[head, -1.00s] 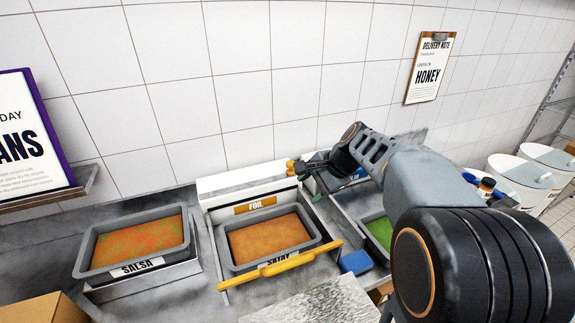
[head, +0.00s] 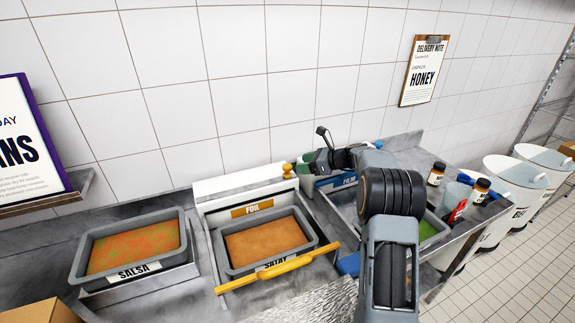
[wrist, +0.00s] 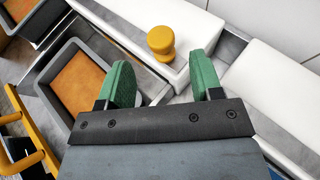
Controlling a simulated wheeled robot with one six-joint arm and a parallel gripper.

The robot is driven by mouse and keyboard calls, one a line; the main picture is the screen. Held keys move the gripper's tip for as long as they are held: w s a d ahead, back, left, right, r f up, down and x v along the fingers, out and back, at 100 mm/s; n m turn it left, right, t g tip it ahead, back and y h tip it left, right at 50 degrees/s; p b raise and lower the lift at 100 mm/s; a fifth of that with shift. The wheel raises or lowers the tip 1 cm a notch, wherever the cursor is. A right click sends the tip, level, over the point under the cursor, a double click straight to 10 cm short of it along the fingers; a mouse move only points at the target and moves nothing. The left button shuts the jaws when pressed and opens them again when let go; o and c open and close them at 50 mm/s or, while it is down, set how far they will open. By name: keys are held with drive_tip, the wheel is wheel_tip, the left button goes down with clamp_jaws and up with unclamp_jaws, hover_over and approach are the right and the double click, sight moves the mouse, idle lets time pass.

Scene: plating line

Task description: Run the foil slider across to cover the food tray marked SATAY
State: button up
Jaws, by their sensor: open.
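The foil dispenser (head: 240,185) is a white box with a FOIL label at the back of the counter. A yellow knob (head: 287,170) stands on its right end; it also shows in the wrist view (wrist: 161,42). The grey SATAY tray (head: 228,261) sits in front of the box, its orange-brown food uncovered. A yellow bar (head: 270,272) lies across the tray's front. My gripper (head: 311,160) is just right of the knob. In the wrist view its green fingers (wrist: 163,75) are apart and empty, with the knob beyond the gap, not between them.
The SALSA tray (head: 85,266) stands to the left. A FILM dispenser (head: 337,181) and a tray of green food (head: 430,231) are to the right, partly behind my arm. Jars (head: 437,174) and white bins (head: 505,205) stand farther right.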

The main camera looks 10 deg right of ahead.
sight(288, 166)
drive_tip(key=p+x, duration=0.1)
drive_tip(key=x, duration=0.6)
drive_tip(key=shift+w+a, duration=0.1)
drive_tip(key=shift+a, duration=0.05)
clamp_jaws()
idle(0.4)
